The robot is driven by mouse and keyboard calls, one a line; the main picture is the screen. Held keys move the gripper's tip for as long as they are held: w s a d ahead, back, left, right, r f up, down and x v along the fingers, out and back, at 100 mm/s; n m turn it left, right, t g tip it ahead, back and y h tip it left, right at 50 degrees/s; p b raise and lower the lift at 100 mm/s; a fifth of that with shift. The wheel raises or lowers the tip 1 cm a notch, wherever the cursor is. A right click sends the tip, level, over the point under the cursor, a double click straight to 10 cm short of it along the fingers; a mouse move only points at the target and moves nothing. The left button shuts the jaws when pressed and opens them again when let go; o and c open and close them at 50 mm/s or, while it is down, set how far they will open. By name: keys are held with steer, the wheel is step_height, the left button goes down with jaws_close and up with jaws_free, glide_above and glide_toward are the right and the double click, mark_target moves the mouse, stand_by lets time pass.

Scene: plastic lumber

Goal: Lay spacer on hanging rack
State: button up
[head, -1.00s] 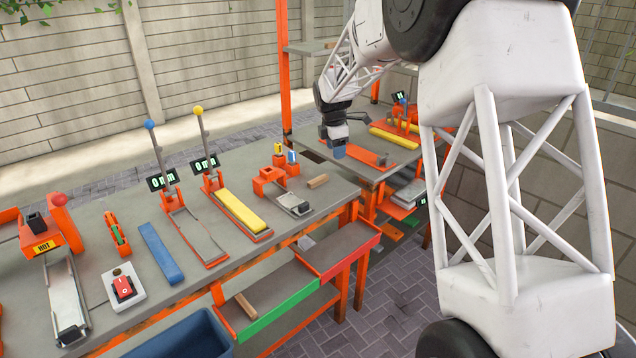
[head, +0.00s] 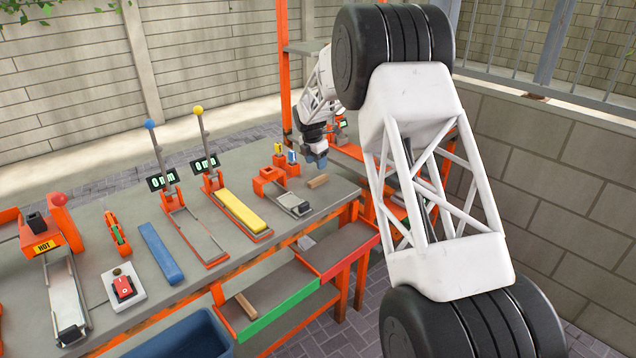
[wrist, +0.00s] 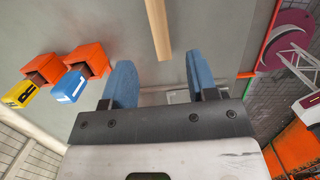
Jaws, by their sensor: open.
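A small wooden stick (head: 318,181), which looks like the spacer, lies flat on the grey bench near its right end. In the wrist view the stick (wrist: 158,28) lies ahead of the fingertips, roughly in line with the gap between them. My gripper (head: 317,163) is above that end of the bench, just behind the stick. In the wrist view its blue fingers (wrist: 162,78) are apart with nothing between them. I cannot tell for certain which fixture is the hanging rack; a tray with a green front (head: 285,316) and a red front (head: 352,258) hangs below the bench edge.
Another wooden stick (head: 245,305) lies in the green-fronted part. Orange holders with a yellow tag (head: 278,149) and a blue tag (head: 292,156) stand close to my gripper. A metal-topped orange fixture (head: 288,200) is left of the bench stick. A yellow plank (head: 240,211) lies further left.

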mark_target(318, 179)
steer(key=shift+w+d+f, duration=0.1)
steer(key=shift+d+f, duration=0.05)
steer(key=shift+f, duration=1.1)
steer(key=shift+w+d+f, duration=0.1)
steer(key=shift+w+f, duration=0.05)
steer(key=shift+f, duration=1.15)
steer(key=shift+w+d+f, duration=0.1)
steer(key=shift+f, duration=1.2)
jaws_close()
steer(key=shift+r, duration=0.1)
